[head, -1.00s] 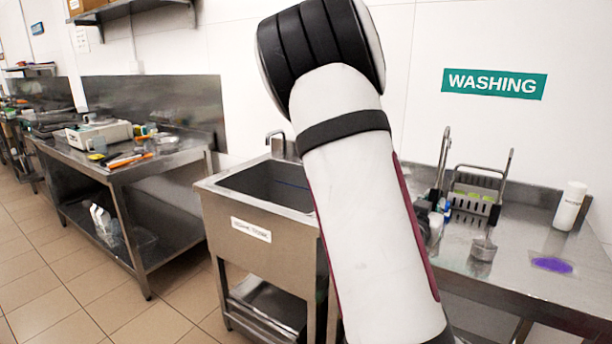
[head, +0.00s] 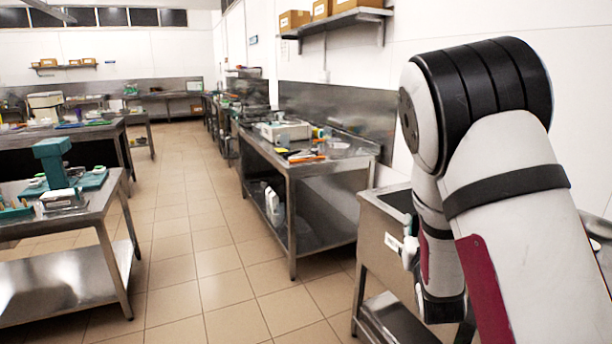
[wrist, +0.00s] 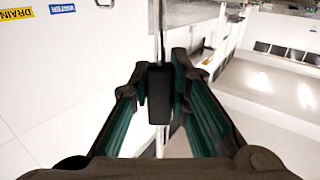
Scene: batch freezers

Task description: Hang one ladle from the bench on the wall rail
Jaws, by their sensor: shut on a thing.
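In the wrist view my gripper (wrist: 161,76) is shut on a dark, block-shaped handle, seemingly that of a ladle (wrist: 159,104). A thin rod runs from the handle toward the top of the picture. The ladle's bowl cannot be made out. In the head view my arm fills the right side, and the gripper and ladle cannot be clearly seen there. The wall rail is not recognisable in either current view.
A steel sink unit (head: 378,232) stands beside my arm, partly hidden by it. A steel bench (head: 335,160) with tools and a white box stands farther along the wall. Another bench (head: 118,190) is at left. The tiled aisle (head: 195,230) between them is clear.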

